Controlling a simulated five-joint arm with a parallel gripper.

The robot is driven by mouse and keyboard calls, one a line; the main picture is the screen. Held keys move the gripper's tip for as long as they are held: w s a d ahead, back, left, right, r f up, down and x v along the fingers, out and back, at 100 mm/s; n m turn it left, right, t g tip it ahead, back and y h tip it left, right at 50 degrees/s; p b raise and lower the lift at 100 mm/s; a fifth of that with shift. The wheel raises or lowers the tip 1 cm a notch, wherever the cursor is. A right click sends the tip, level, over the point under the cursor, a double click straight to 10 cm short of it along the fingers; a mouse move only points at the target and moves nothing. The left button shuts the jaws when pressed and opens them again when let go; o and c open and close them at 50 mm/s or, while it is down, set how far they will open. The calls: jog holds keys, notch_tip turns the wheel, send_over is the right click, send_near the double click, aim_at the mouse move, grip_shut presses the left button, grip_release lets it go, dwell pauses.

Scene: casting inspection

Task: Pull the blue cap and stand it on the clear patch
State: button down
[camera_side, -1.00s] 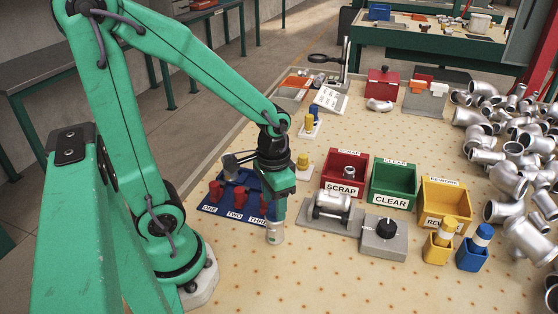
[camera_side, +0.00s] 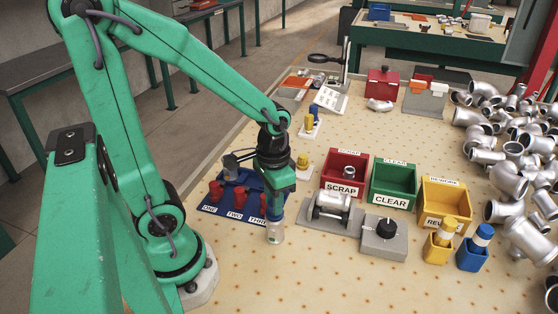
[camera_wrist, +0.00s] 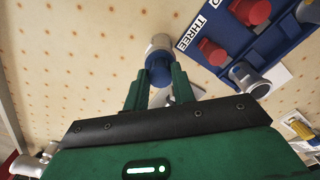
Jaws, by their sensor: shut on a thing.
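My gripper (camera_wrist: 160,92) is shut on the blue cap (camera_wrist: 159,70), whose blue body shows between the fingertips in the wrist view. The cap is at the end of a grey metal cylinder (camera_wrist: 157,44). I cannot tell whether cap and cylinder are joined or just touching. In the side view my gripper (camera_side: 276,208) points down over the same cylinder (camera_side: 275,232), at the front of the blue board. The cap is mostly hidden by the fingers there. I cannot pick out a marked clear patch; bare dotted table lies around the cylinder.
The blue board (camera_side: 207,209) marked ONE, TWO, THREE holds red caps (camera_side: 240,196), close behind my gripper. A grey fixture (camera_side: 383,240), red SCRAP (camera_side: 341,187), green CLEAR (camera_side: 391,200) and yellow REWORK (camera_side: 437,219) bins stand to the right. The front table is free.

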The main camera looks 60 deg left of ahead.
jog(key=shift+r, duration=0.25)
jog(key=shift+r, duration=0.7)
jog(key=shift+r, duration=0.35)
jog(key=shift+r, duration=0.3)
jog(key=shift+r, duration=0.15)
jog(key=shift+r, duration=1.95)
jog(key=shift+w, duration=0.2)
